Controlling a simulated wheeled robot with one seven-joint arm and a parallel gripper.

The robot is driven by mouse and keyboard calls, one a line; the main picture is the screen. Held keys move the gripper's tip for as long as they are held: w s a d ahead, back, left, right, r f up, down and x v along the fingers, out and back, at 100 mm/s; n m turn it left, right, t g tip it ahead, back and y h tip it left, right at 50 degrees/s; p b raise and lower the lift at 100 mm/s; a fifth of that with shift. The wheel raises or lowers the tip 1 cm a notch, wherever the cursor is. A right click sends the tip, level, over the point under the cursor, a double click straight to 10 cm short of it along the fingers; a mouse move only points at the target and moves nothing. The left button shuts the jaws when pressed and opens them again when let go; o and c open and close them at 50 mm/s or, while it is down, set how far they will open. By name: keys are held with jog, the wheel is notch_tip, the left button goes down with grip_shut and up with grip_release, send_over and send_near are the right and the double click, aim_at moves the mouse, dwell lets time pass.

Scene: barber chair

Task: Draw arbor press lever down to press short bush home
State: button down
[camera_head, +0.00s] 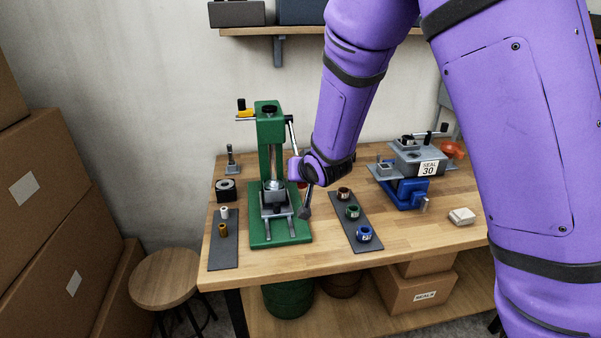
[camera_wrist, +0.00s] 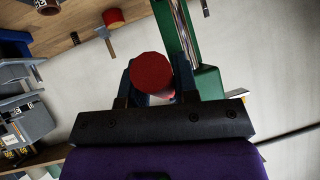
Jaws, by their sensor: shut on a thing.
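The green arbor press (camera_head: 271,135) stands upright at the left of the bench. Its pale lever rod (camera_head: 291,132) slopes down from the top of the column towards my gripper (camera_head: 297,172). In the wrist view my gripper (camera_wrist: 153,83) is shut on the red round lever knob (camera_wrist: 150,70), with one dark finger on each side. A silver round piece (camera_head: 274,185) sits on the dark block under the ram; whether it is the short bush, and how deep it sits, I cannot tell. The lever's lower end is hidden by my wrist in the head view.
A dark strip (camera_head: 222,254) at the left holds a white and a brass bush. Another strip (camera_head: 367,246) holds brown, green and blue rings. A blue vise with a grey block labelled SEAL 30 (camera_head: 404,158) stands to the right. Bare bench lies at front right.

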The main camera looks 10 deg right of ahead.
jog(key=shift+f, duration=0.25)
jog(key=c, duration=1.3)
grip_release()
jog(key=o, duration=0.4)
jog(key=shift+w+f, duration=0.1)
jog(key=shift+c, duration=0.2)
jog(key=shift+o, duration=0.3)
jog(key=shift+r, duration=0.2)
jog(key=shift+r, duration=0.15)
jog(key=v, duration=1)
jog(key=shift+s, duration=0.4)
